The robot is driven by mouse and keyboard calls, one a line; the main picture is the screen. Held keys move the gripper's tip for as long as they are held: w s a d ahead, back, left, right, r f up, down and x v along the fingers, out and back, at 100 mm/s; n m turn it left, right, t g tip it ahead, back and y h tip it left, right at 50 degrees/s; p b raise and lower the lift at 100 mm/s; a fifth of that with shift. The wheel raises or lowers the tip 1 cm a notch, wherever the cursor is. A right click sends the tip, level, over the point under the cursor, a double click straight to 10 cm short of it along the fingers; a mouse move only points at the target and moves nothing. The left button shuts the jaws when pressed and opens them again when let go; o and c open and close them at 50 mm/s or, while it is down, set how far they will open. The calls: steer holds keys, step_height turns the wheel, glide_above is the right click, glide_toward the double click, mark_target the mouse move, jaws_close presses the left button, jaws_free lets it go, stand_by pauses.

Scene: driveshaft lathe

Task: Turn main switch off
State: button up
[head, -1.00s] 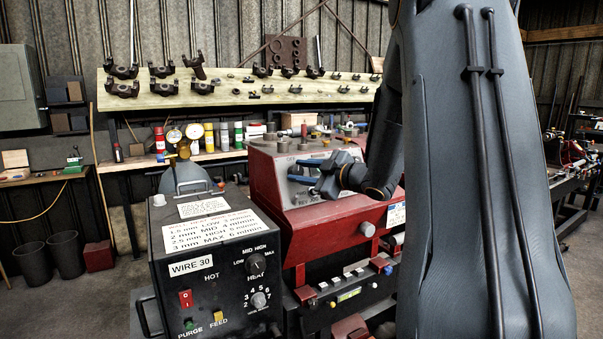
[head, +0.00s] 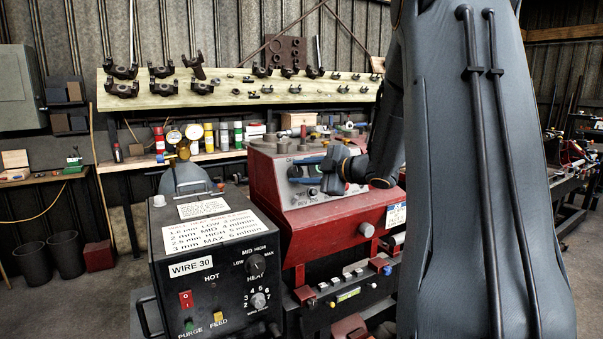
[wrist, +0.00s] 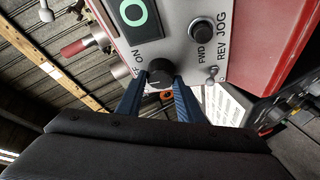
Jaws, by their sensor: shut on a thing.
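The main switch (wrist: 160,71) is a black knob on the grey face of the red machine, with ON and partly hidden OFF lettering beside it in the wrist view. My gripper (wrist: 160,88) has its two blue fingers on either side of the knob and is shut on it. In the head view my gripper (head: 307,171) is at the machine's sloped grey panel (head: 296,199), and its fingers and body hide the knob. I cannot tell which way the knob points.
A second black knob (wrist: 202,29), marked FWD, REV and JOG, and a green-ringed button (wrist: 133,11) are close by. The black WIRE 30 box (head: 215,285) stands in front of the red machine (head: 330,235). A shelf of parts (head: 225,92) is behind.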

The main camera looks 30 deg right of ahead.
steer(key=o, duration=1.1)
steer(key=shift+c, duration=0.2)
steer(key=b+v, duration=0.1)
steer(key=v, duration=0.6)
steer(key=shift+s+b, duration=0.3)
steer(key=shift+s, duration=0.1)
steer(key=shift+d, duration=0.2)
